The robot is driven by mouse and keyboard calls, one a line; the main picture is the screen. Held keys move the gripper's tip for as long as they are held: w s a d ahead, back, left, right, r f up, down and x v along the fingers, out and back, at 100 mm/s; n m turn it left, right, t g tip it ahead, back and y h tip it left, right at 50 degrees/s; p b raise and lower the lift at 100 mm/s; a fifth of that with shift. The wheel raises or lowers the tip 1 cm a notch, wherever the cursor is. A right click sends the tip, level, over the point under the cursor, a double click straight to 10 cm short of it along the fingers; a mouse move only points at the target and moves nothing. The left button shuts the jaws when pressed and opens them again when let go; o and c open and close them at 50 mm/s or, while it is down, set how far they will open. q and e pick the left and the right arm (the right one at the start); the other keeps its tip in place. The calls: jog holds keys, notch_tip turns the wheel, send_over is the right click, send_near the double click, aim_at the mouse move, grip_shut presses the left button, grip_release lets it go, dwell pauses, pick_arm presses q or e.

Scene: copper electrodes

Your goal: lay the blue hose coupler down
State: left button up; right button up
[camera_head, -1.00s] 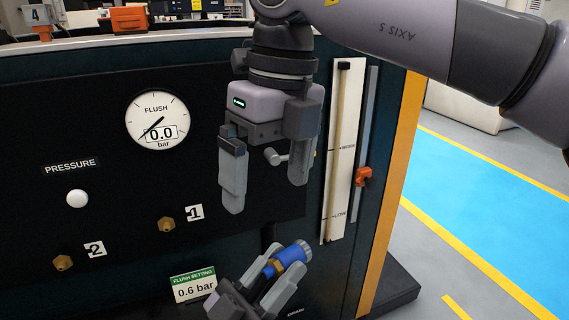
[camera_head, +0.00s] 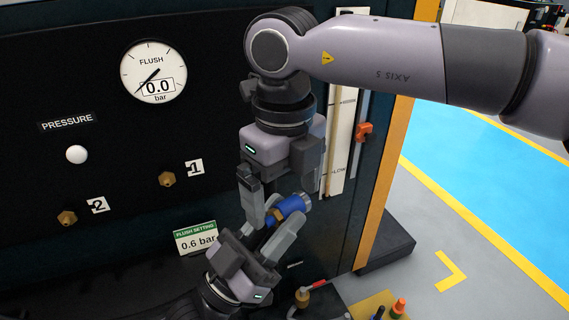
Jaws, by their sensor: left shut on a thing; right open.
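The blue hose coupler (camera_head: 293,205), with a brass part at its lower end, tilts up to the right in front of the dark panel. My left gripper (camera_head: 272,226) comes up from below and is shut on the coupler. My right gripper (camera_head: 281,207) hangs down from above, its fingers open. One of its fingers overlaps the coupler's left side in the view, and the other is partly hidden near the coupler's upper end. I cannot tell whether they touch it.
The panel carries a flush gauge (camera_head: 153,72) reading 0.0 bar, brass ports one (camera_head: 167,179) and two (camera_head: 67,218), and a flush setting card (camera_head: 196,239). At the bottom edge are a red-handled brass fitting (camera_head: 302,298) and an orange-topped item (camera_head: 399,306).

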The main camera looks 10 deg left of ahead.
jog(key=shift+f, duration=0.35)
jog(key=c, duration=1.2)
pick_arm(q)
jog(key=o, duration=1.2)
jog(key=shift+c, duration=0.2)
